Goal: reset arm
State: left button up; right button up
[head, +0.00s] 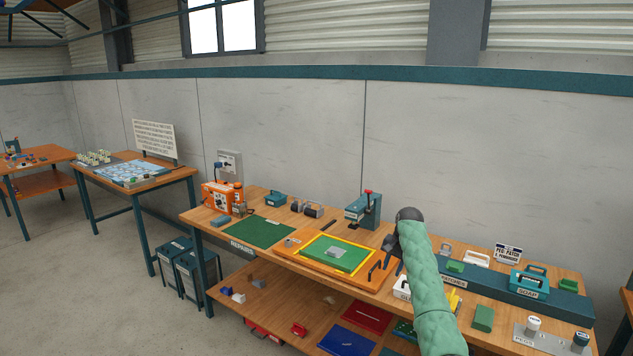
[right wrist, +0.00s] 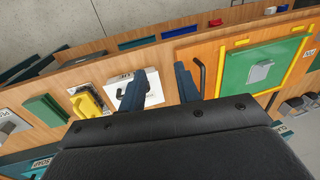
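My right arm in its green sleeve reaches up over the workbench (head: 262,207) in the head view. My right gripper (head: 393,258) is above the bench, just right of the yellow-framed board (head: 378,261). In the right wrist view my right gripper (right wrist: 163,70) has its two dark fingers apart, with nothing seen held between them. A white labelled box (right wrist: 152,97) shows behind the fingers, and a dark bent handle (right wrist: 200,75) shows beside the right finger. I cannot tell whether the fingers touch either. My left gripper is not in view.
The board carries a green panel (head: 325,253) with a grey piece on it. A green mat (head: 262,232), an orange machine (head: 219,196) and a teal press (head: 360,211) stand left of my arm. A teal soap box (head: 528,282) and white-capped container (head: 533,323) stand right.

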jog(key=w+r+n+t+h, duration=0.1)
jog(key=w+r+n+t, duration=0.3)
jog(key=w+r+t, duration=0.5)
jog(key=s+a+f+n+g, duration=0.1)
jog(key=s+a+f, duration=0.1)
jog(key=s+f, duration=1.15)
jog(key=s+a+f+n, duration=0.2)
jog(key=s+f, duration=0.6)
jog(key=f, duration=1)
jog(key=s+a+f+n+g, duration=0.1)
jog(key=s+f, duration=0.9)
jog(key=f, duration=0.5)
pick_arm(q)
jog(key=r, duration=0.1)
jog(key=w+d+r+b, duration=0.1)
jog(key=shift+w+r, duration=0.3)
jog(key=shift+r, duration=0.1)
pick_arm(e)
jog(key=s+f+g, duration=0.2)
jog(key=s+f, duration=0.7)
jog(key=s, duration=0.8)
jog(key=s+a+f+g, duration=0.1)
jog(key=s+f, duration=0.7)
jog(key=s, duration=0.9)
jog(key=s+f+g, duration=0.3)
jog(key=s+f, duration=0.6)
jog(key=s, duration=0.8)
jog(key=shift+s+a+f+n, duration=0.25)
jog(key=shift+a+f+n, duration=0.05)
jog(key=shift+f, duration=0.05)
